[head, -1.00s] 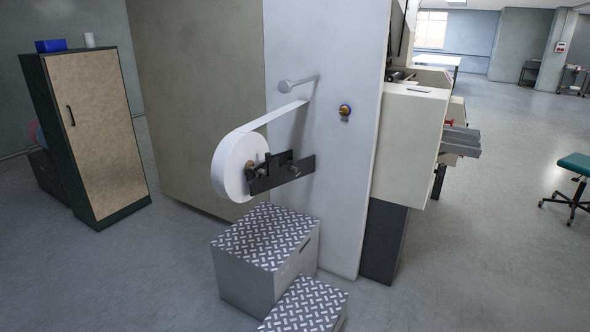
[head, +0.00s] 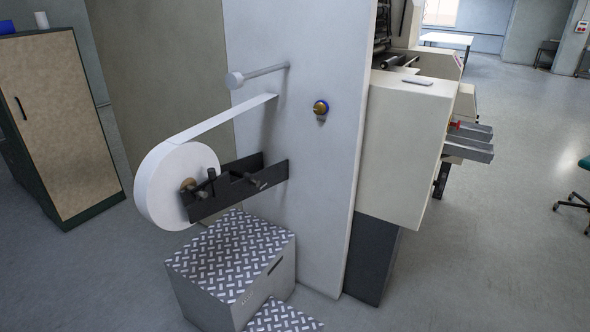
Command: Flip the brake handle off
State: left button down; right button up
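The flow wrapper (head: 300,160) stands ahead with its light grey side panel facing me. A white film roll (head: 178,186) hangs on the panel's left side, held by a black bracket (head: 268,182). Small dark handle-like parts (head: 246,178) sit on the bracket; I cannot tell which one is the brake handle or its position. The film web (head: 215,122) runs up from the roll to the panel, below a grey roller (head: 258,75). Neither of my grippers is in view.
Metal tread-plate steps (head: 232,260) stand on the floor below the roll. A cabinet (head: 62,120) stands at the left. A green chair (head: 580,185) is at the right edge. The floor right of the machine is clear.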

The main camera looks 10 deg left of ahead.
aim_at(256, 183)
jog(key=i+l+z, duration=0.1)
jog(key=i+l, duration=0.15)
jog(key=i, duration=0.2)
jog(key=i+l+z, duration=0.1)
jog(key=i, duration=0.4)
jog(key=l, duration=0.1)
